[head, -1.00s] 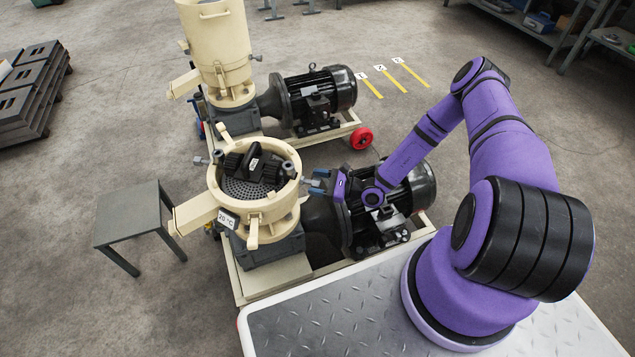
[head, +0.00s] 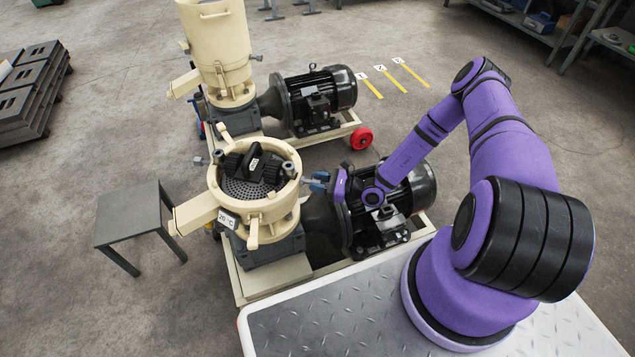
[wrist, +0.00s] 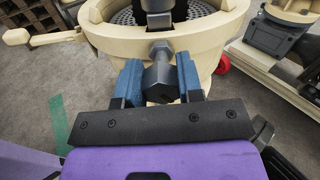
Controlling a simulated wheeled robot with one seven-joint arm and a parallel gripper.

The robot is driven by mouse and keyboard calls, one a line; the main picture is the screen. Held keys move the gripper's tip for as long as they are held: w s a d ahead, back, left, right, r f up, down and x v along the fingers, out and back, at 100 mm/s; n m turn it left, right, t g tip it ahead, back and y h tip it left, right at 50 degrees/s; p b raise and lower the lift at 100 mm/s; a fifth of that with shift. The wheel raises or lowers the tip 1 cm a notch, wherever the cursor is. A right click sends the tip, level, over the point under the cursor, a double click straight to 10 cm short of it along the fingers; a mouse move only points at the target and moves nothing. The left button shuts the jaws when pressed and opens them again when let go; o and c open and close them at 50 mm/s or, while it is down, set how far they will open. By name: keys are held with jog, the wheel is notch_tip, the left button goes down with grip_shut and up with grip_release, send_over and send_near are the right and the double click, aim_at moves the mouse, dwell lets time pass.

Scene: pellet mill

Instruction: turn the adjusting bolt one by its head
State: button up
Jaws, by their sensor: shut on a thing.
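The adjusting bolt has a dark hex head (wrist: 160,84), seen in the wrist view between the two blue jaws. Its shank enters the side of the cream pellet mill chamber (wrist: 105,42). My gripper (wrist: 160,80) is shut on the bolt head, one jaw on each side. In the head view my gripper (head: 320,183) is at the right side of the open chamber (head: 253,207), and the bolt head is mostly hidden by the jaws. Inside the chamber a black roller assembly (head: 258,163) sits over a perforated die (head: 240,188). A second bolt (head: 202,161) sticks out at the chamber's left.
A black motor (head: 415,190) stands just under my forearm. A second mill (head: 217,45) with its own motor (head: 318,95) stands behind. A grey table (head: 130,215) is at the left. Numbered yellow floor strips (head: 390,80) lie behind on open floor.

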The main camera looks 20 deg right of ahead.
jog(key=m, duration=0.6)
jog(key=shift+w+d+f+m, duration=0.1)
jog(key=shift+w+d+m, duration=0.1)
jog(key=shift+m, duration=0.2)
dwell(0.4)
jog(key=o, duration=0.9)
jog(key=shift+o, duration=0.2)
jog(key=v, duration=1.1)
